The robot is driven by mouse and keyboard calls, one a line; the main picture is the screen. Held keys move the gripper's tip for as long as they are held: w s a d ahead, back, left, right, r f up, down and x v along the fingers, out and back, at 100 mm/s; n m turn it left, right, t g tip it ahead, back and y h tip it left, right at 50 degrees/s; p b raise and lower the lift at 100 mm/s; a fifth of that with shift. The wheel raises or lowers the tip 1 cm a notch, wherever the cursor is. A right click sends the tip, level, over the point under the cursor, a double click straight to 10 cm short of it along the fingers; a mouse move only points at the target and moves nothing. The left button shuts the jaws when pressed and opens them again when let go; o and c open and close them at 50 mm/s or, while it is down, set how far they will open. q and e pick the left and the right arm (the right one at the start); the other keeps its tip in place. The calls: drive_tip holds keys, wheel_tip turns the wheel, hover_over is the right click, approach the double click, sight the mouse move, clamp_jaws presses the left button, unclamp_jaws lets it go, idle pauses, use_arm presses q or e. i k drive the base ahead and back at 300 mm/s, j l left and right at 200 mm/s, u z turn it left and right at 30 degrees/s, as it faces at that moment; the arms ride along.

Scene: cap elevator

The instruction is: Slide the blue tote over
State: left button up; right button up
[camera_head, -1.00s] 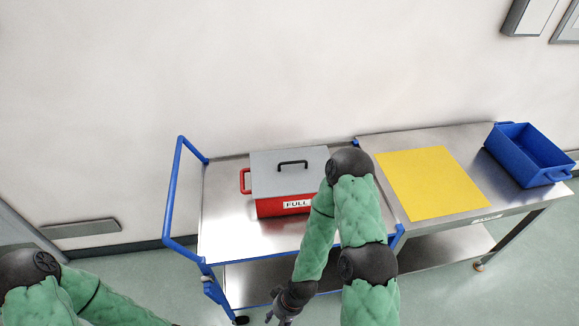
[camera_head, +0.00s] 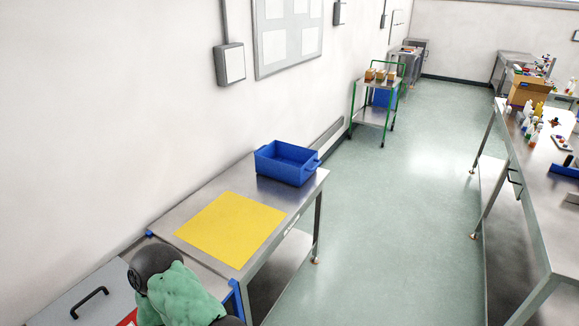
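The blue tote (camera_head: 287,166) is an open box with a handle on its near right side. It sits upright at the far end of the metal table (camera_head: 193,203), apart from the yellow mat (camera_head: 231,229) that lies flat on the nearer part of the tabletop. The tote looks empty as far as its inside shows. Neither of my grippers is in view.
The grey lid (camera_head: 80,300) of the red box shows at the bottom left. A green-framed cart (camera_head: 371,116) with small boxes stands farther back. A long metal bench (camera_head: 545,215) with bottles and a cardboard box (camera_head: 527,91) stands at the right. The floor between is clear.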

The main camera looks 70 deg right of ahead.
sight(292, 164)
drive_tip(key=z, duration=2.3)
drive_tip(key=u, duration=0.4)
drive_tip(key=i+l+u, duration=0.2)
drive_tip(key=u, duration=0.25)
drive_tip(key=i+l+u, duration=0.1)
drive_tip(key=l+u, duration=0.75)
drive_tip(key=i+l, duration=0.05)
